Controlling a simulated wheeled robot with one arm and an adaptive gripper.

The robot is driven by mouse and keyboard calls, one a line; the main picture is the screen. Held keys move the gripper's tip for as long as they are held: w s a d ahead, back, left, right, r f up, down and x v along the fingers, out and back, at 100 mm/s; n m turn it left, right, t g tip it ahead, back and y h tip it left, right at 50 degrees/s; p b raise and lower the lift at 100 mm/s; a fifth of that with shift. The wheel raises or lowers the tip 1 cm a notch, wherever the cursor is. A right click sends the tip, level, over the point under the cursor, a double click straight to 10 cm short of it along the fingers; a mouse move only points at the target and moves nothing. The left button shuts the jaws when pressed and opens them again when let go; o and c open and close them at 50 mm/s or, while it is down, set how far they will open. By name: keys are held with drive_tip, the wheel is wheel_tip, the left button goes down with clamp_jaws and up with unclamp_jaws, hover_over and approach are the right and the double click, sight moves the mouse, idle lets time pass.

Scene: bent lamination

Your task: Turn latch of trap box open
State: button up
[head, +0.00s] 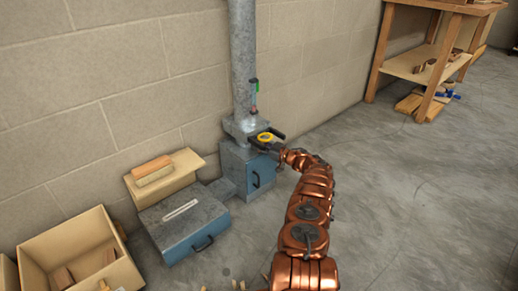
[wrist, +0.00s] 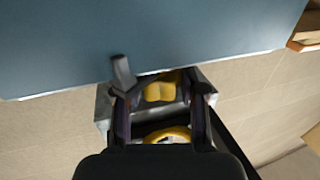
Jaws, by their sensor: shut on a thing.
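The trap box (head: 236,172) is a blue-grey metal box with a dark handle, below a grey vertical duct against the wall. Its blue face (wrist: 130,35) fills the top of the wrist view. My gripper (head: 266,139) is at the upper front of the box. In the wrist view its dark fingers (wrist: 160,98) stand on both sides of a yellow piece (wrist: 162,87), shut on it. I cannot tell for sure that this piece is the latch. A dark grey lever (wrist: 122,74) sticks out by the left finger. A yellow ring (wrist: 168,134) shows nearer the palm.
A low blue-grey case (head: 185,222) with a handle lies on the floor at left. An open wooden crate (head: 80,250) is further left. A wooden shelf unit (head: 425,65) stands at back right.

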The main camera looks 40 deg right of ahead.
drive_tip(key=shift+r, duration=0.1)
idle(0.3)
drive_tip(key=o, duration=1.2)
drive_tip(key=shift+c, duration=0.2)
drive_tip(key=v, duration=1.2)
